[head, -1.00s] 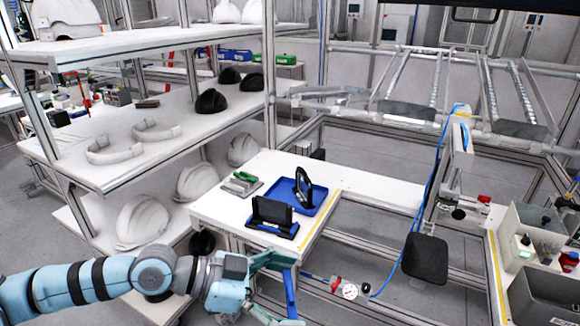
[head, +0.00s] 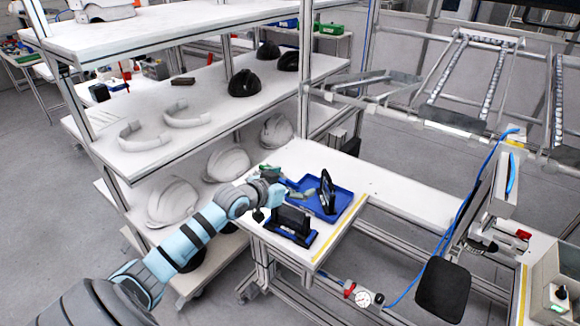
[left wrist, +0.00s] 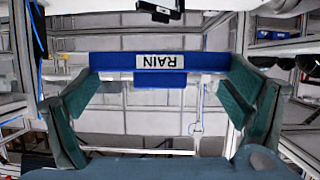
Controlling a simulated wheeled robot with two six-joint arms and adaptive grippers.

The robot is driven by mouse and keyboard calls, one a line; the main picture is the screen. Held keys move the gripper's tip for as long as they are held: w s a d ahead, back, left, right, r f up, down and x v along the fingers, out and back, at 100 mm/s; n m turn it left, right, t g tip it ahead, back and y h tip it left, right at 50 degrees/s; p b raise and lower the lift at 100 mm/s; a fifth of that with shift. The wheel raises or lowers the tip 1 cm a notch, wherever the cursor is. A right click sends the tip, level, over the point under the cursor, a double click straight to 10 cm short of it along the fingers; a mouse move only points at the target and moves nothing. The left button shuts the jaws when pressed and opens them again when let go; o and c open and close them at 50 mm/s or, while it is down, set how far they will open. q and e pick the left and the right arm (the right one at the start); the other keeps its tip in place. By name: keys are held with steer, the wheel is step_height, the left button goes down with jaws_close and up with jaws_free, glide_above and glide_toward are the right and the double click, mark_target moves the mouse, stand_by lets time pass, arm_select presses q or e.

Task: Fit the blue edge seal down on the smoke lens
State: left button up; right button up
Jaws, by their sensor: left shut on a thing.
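My left gripper (head: 289,184) is over the rear left of the white table, and its green fingers show in the left wrist view (left wrist: 160,105). They are shut on the blue edge seal (left wrist: 110,62), a blue strip spanning between them with a white RAIN label that reads upside down. In the head view the seal is hard to tell from the blue tray behind it. A dark panel, which looks like the smoke lens (head: 292,219), stands upright in a blue-and-black holder (head: 285,236) at the table's front, apart from the gripper. My right gripper is not in view.
A blue tray (head: 340,206) holds an upright dark framed piece (head: 327,191) close to my gripper. A shelf rack (head: 150,155) with helmets stands at the left. The table's far right stretch (head: 372,184) is clear. A gauge (head: 363,297) hangs below the front edge.

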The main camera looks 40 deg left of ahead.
arm_select(q)
steer(key=shift+w+a+f+n+y+p, duration=0.4)
steer(key=shift+w+a+f+n+y, duration=0.1)
steer(key=shift+w+a+n+y, duration=0.3)
steer(key=shift+f, duration=0.1)
steer(key=shift+s, duration=0.15)
steer(key=shift+s+a, duration=0.1)
steer(key=shift+s, duration=0.05)
steer(key=shift+f, duration=0.15)
step_height(320, 180, down, 6)
steer(key=b, duration=0.4)
steer(key=shift+r, duration=0.2)
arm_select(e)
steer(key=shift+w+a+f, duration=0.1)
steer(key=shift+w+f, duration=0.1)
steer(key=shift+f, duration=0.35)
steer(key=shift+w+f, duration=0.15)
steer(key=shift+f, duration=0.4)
arm_select(q)
steer(key=shift+r, duration=0.1)
